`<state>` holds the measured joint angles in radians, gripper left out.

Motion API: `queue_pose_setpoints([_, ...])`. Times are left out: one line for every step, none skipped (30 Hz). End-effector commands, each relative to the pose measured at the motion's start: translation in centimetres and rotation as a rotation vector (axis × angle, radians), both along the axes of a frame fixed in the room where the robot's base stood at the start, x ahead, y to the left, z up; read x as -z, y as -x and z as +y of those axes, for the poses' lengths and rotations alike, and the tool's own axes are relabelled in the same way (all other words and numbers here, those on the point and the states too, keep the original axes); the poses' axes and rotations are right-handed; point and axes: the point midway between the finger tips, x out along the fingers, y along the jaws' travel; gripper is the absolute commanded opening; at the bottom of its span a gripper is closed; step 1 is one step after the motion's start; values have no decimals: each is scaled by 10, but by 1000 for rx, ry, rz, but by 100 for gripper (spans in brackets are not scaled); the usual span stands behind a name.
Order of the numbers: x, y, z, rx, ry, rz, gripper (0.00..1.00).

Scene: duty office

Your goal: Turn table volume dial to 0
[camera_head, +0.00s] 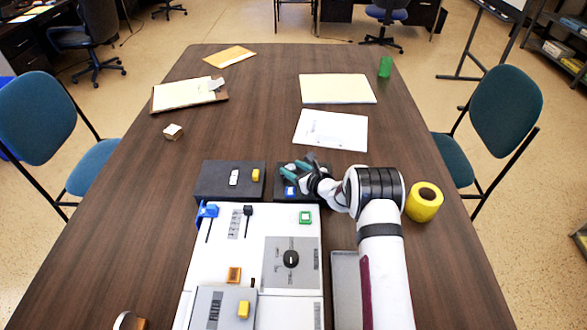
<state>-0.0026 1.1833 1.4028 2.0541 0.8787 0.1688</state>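A round black dial (291,259) with a light mark on it sits on a grey square plate (277,278) in the right part of the white panel (216,250). The small print around the dial is too small to read, so I cannot confirm that it is the volume dial. My gripper (286,173), with teal fingers, is beyond the panel's far edge, over a dark box (291,197) with a blue part on it. It is well apart from the dial. The fingers are too small in view to tell whether they are open or shut. They partly hide the dark box.
Two sliders, blue (209,211) and black (248,210), a green-framed button (305,217) and an orange switch (234,274) sit on the panel. Another dark box (213,181) stands beyond it. A yellow tape roll (424,202) stands right of my arm. Papers lie farther back.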

Motion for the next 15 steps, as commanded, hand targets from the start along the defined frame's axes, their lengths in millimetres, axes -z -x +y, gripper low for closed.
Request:
queue_pose_setpoints([0,0,0,0,0,0,40])
queue_pose_setpoints([0,0,0,0,0,0,35])
queue_pose_setpoints([0,0,0,0,0,0,28])
queue_pose_setpoints([0,0,0,0,0,0,22])
queue_pose_setpoints([0,0,0,0,0,0,17])
queue_pose_setpoints([0,0,0,0,0,0,10])
queue_pose_setpoints([0,0,0,0,0,0,4])
queue_pose_setpoints([0,0,0,0,0,0,0])
queue_pose_setpoints([0,0,0,0,0,0,0])
queue_pose_setpoints([0,0,0,0,0,0,0])
queue_pose_setpoints([0,0,0,0,0,0,0])
queue_pose_setpoints([0,0,0,0,0,0,0])
queue_pose_setpoints([0,0,0,-4,0,-1,0])
queue_pose_setpoints([0,0,-1,-10,0,-2,0])
queue_pose_setpoints([-1,-1,-1,-26,-1,-4,0])
